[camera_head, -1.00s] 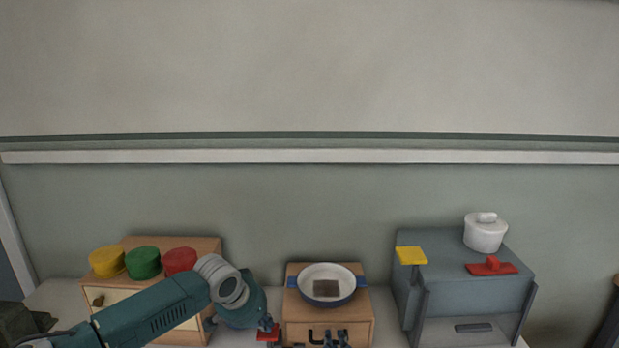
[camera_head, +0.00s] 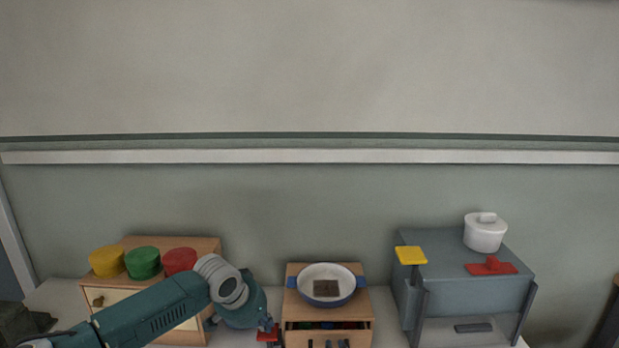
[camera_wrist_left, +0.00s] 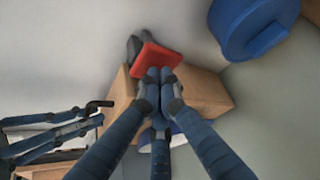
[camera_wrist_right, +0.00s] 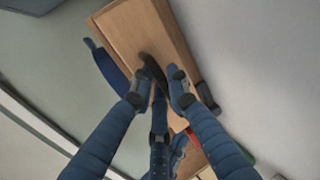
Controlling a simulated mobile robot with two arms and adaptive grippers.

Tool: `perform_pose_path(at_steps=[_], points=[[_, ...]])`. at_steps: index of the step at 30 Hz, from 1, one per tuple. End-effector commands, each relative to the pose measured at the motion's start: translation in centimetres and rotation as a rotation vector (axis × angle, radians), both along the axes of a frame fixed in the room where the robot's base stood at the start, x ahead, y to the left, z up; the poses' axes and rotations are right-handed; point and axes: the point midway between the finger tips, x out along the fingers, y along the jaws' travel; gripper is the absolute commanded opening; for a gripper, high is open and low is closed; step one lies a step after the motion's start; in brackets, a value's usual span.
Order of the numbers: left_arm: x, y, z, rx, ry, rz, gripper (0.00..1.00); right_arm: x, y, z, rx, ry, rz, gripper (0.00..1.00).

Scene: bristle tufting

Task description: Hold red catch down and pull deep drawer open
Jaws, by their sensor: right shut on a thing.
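The deep drawer (camera_head: 300,339) belongs to the small wooden cabinet (camera_head: 291,301) in the middle of the head view. It stands partly open, with red, blue and green things showing inside. The red catch (camera_head: 267,335) is at the cabinet's left side. My left gripper (camera_wrist_left: 159,78) has its fingertips together at the red catch (camera_wrist_left: 158,60); they seem to touch it. My right gripper (camera_wrist_right: 161,82) is shut on the drawer's dark handle (camera_wrist_right: 151,66). In the head view its fingers show only at the bottom edge, and the handle is mostly hidden.
A blue-rimmed white pan (camera_head: 318,271) with a brown block (camera_head: 325,288) sits on the cabinet. To the left is a wooden cupboard (camera_head: 100,298) with coloured round canisters. To the right is a grey cabinet (camera_head: 465,288) with a white pot (camera_head: 484,236). A blue round object (camera_wrist_left: 245,30) is near my left gripper.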

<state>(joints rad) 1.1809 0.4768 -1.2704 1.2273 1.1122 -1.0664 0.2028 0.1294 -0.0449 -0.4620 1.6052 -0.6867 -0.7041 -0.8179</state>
Motion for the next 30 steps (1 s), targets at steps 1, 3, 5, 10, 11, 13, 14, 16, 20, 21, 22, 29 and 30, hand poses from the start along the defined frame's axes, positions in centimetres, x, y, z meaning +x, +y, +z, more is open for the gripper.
perform_pose_path(at_steps=[1,3,5,10,11,13,14,16,20,21,22,29,30], points=[[-0.1,0.0,-0.2,0.001,0.002,0.0,0.0,-0.6,-0.3,-1.2,-0.005,0.023,-0.005,0.0],[-0.1,0.0,-0.2,0.001,0.002,0.0,0.0,-0.9,-0.2,-1.2,-0.005,0.023,-0.005,0.0],[-0.1,0.0,-0.2,0.001,0.002,0.0,0.0,-1.2,-0.2,-1.2,-0.005,0.023,-0.005,0.0],[-0.1,0.0,-0.2,0.001,0.002,0.0,0.0,-1.8,-0.2,-1.2,-0.005,0.023,-0.005,0.0],[-0.1,0.0,-0.2,0.001,0.002,0.0,0.0,-1.9,-0.2,-1.2,-0.004,0.023,-0.004,0.0],[-0.1,0.0,-0.2,0.001,0.002,0.0,0.0,-2.1,-0.2,-1.2,-0.004,0.023,-0.004,0.0],[-0.1,0.0,-0.2,0.001,0.002,0.0,0.0,-2.2,-0.2,-1.2,-0.004,0.023,-0.004,0.0],[-0.1,0.0,-0.2,0.001,0.002,0.0,0.0,-2.2,-0.2,-1.2,-0.004,0.023,-0.004,0.0],[-0.1,0.0,-0.2,0.001,0.002,0.0,0.0,-2.2,-0.2,-1.2,-0.004,0.023,-0.004,0.0],[-0.1,0.0,-0.2,0.001,0.002,0.0,0.0,-2.2,-0.2,-1.2,-0.004,0.023,-0.004,0.0],[-0.1,0.0,-0.2,0.001,0.002,0.0,0.0,-2.2,-0.2,-1.2,-0.004,0.024,-0.004,0.0],[0.0,0.0,-0.2,0.001,0.002,0.0,0.0,-2.2,-0.3,-1.1,-0.004,0.022,-0.006,0.38],[0.0,0.0,-0.2,0.001,0.002,0.0,0.0,-2.2,-0.3,-1.1,-0.005,0.021,-0.007,0.38]])
